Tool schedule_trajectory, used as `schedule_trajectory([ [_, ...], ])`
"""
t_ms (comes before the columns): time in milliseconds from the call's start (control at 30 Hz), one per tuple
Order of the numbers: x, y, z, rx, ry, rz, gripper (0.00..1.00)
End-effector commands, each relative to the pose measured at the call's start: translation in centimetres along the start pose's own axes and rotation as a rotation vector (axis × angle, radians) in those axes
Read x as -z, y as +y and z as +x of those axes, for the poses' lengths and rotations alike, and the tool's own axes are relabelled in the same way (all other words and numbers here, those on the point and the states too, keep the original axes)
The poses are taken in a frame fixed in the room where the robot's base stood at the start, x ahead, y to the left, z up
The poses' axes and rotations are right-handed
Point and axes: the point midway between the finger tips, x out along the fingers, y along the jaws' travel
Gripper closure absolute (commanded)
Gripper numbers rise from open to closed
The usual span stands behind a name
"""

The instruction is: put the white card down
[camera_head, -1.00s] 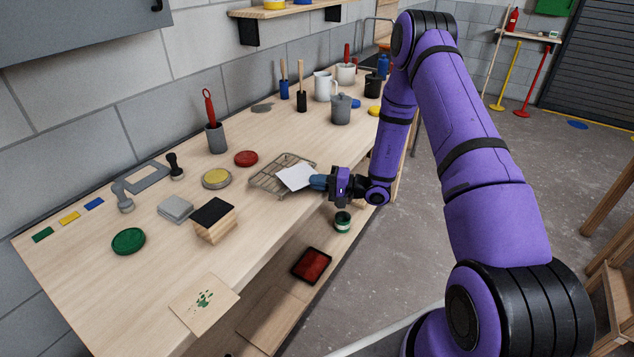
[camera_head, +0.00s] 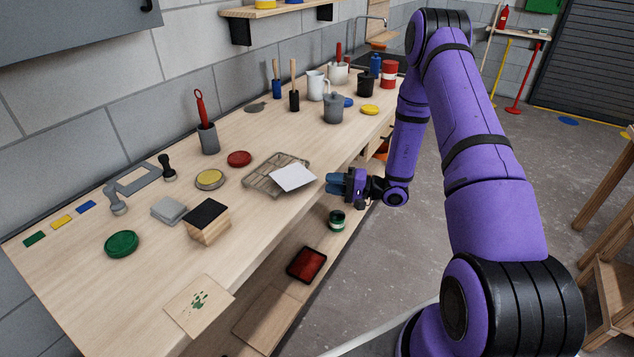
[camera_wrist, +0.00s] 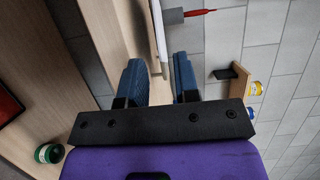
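The white card (camera_head: 293,177) lies on the wire rack (camera_head: 262,182) on the workbench, covering the rack's right part and reaching past its edge. My gripper (camera_head: 334,182) is just right of the card at the bench's front edge, with a small gap between them. In the wrist view my gripper's blue fingers (camera_wrist: 159,68) stand apart with nothing between them. The card shows edge-on there as a thin pale strip (camera_wrist: 160,35) ahead of the fingertips.
A yellow-topped tin (camera_head: 209,179), a red lid (camera_head: 239,159) and a wooden block with a dark top (camera_head: 207,220) stand left of the rack. A red tray (camera_head: 306,264) and a green tin (camera_head: 337,220) are on the lower shelf.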

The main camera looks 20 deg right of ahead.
Motion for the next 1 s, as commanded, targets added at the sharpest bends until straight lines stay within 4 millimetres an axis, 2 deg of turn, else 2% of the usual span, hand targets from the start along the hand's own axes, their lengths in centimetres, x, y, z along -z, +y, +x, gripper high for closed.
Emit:
schedule_trajectory([
  [33, 0.1, 0.0, -1.1, -0.001, 0.003, 0.000, 0.71],
  [200, 0.1, 0.0, -3.7, -0.001, 0.002, -0.001, 0.71],
  [333, 0.1, 0.0, -4.9, 0.000, 0.001, -0.001, 0.71],
  [467, -0.1, -0.7, -5.1, -0.004, -0.018, -0.002, 0.71],
  [567, -0.7, -2.7, -4.4, -0.021, -0.074, -0.001, 0.71],
  [667, -1.8, -5.8, -3.3, -0.056, -0.165, 0.000, 0.71],
  [800, -4.2, -10.5, -2.0, -0.135, -0.307, 0.000, 0.71],
  [1000, -8.2, -16.3, -1.1, -0.286, -0.476, -0.017, 0.71],
])
